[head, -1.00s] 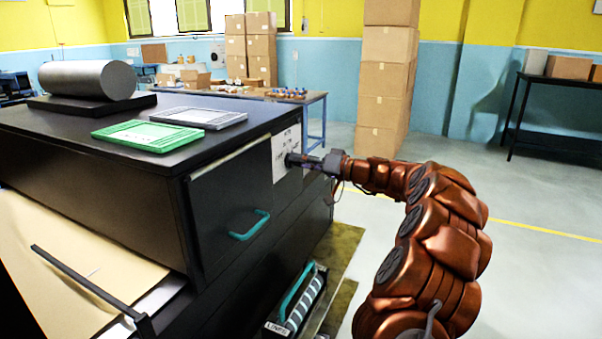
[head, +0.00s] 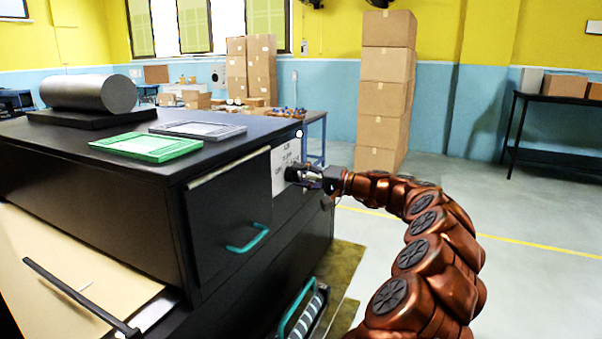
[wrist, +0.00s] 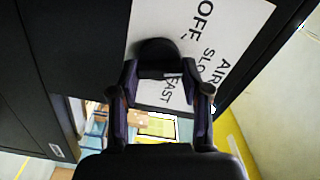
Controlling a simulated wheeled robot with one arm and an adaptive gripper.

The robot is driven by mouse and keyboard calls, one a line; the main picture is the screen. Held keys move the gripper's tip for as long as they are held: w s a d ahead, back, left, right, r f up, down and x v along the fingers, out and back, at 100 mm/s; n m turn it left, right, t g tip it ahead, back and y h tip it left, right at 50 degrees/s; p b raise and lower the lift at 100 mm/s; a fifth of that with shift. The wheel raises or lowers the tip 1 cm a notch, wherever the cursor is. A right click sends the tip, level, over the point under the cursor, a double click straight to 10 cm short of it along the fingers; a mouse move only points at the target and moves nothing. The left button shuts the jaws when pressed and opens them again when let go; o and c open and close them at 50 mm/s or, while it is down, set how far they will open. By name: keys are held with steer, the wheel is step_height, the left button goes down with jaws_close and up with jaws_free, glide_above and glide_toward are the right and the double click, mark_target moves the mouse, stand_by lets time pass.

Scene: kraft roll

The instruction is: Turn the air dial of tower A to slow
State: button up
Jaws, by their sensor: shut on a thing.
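The air dial (wrist: 158,54) is a black knob on a white label plate (wrist: 172,22) printed AIR, OFF, SLOW and FAST. The plate also shows in the head view (head: 285,158), on the side of the dark tower, near its top corner. My gripper (wrist: 160,76) has one finger on each side of the dial and is shut on it. In the head view my gripper (head: 308,177) reaches the plate from the right. The fingers and the dark knob hide the pointer, so I cannot tell which word the dial points at.
A drawer front with a teal handle (head: 248,238) is left of the plate. A green tray (head: 147,146), a grey tray (head: 198,129) and a grey roll (head: 90,92) lie on top. Stacked cartons (head: 385,90) stand behind. The floor to the right is clear.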

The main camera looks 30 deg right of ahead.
steer(key=shift+m+p, duration=0.85)
steer(key=shift+m, duration=0.85)
steer(key=shift+f, duration=0.1)
steer(key=o, duration=1.1)
steer(key=shift+o, duration=0.2)
steer(key=v, duration=1.2)
